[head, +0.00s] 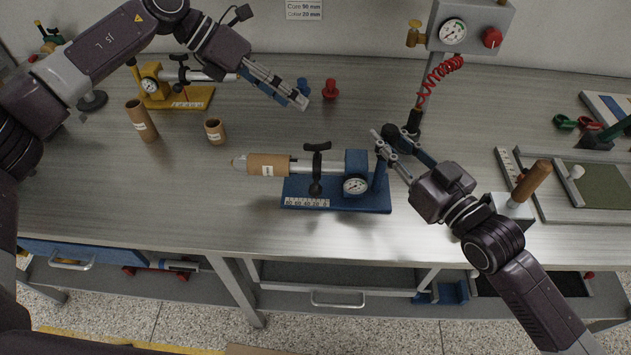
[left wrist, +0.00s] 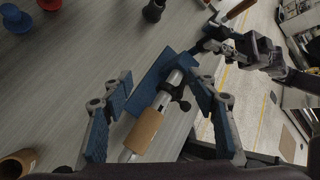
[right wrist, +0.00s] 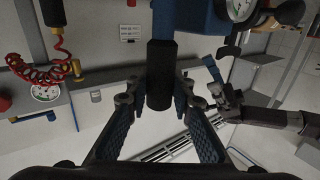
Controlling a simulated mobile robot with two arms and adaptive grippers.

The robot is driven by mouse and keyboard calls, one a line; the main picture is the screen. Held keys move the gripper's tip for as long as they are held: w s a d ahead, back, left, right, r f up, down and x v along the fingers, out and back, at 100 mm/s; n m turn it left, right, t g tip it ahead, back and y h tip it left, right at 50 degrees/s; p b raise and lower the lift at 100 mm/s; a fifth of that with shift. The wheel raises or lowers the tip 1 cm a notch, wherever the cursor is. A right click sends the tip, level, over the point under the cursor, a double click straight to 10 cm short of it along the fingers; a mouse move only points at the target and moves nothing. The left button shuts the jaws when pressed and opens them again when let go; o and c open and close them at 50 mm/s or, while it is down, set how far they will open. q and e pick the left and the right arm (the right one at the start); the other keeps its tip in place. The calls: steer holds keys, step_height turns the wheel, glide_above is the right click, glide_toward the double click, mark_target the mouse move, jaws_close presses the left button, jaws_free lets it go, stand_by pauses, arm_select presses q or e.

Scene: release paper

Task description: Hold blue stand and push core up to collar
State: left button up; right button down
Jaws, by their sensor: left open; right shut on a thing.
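The blue stand (head: 337,200) lies on the table with a gauge and a silver shaft pointing left. A brown cardboard core (head: 268,166) is around the shaft, left of and apart from the black collar (head: 316,168) with its knob. The core also shows in the left wrist view (left wrist: 143,131). My left gripper (head: 303,98) is open and empty, behind and above the shaft; its fingers appear either side of the core in its wrist view. My right gripper (head: 384,146) is shut on the stand's black grip (right wrist: 160,75) at the right end.
Two loose cores (head: 140,120) (head: 215,131) stand at left, near a yellow stand (head: 178,98). A blue plug (head: 302,86) and a red plug (head: 330,89) stand at the back. A gauge post (head: 467,28) with a red coil stands behind my right gripper. The table front left is clear.

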mark_target(272, 157)
arm_select(q)
steer(key=s+a+f+m+y, duration=0.1)
steer(key=s+a+m+y, duration=0.2)
steer(key=s+m+y, duration=0.45)
steer(key=shift+m+g+y, duration=0.3)
steer(key=shift+m+y, duration=0.45)
steer(key=f, duration=0.3)
steer(key=w+f, duration=0.1)
steer(key=f, duration=0.7)
steer(key=shift+w+a, duration=0.1)
steer(key=shift+w, duration=0.15)
steer(key=shift+c, duration=0.7)
steer(key=shift+r, duration=0.1)
steer(key=c, duration=1.1)
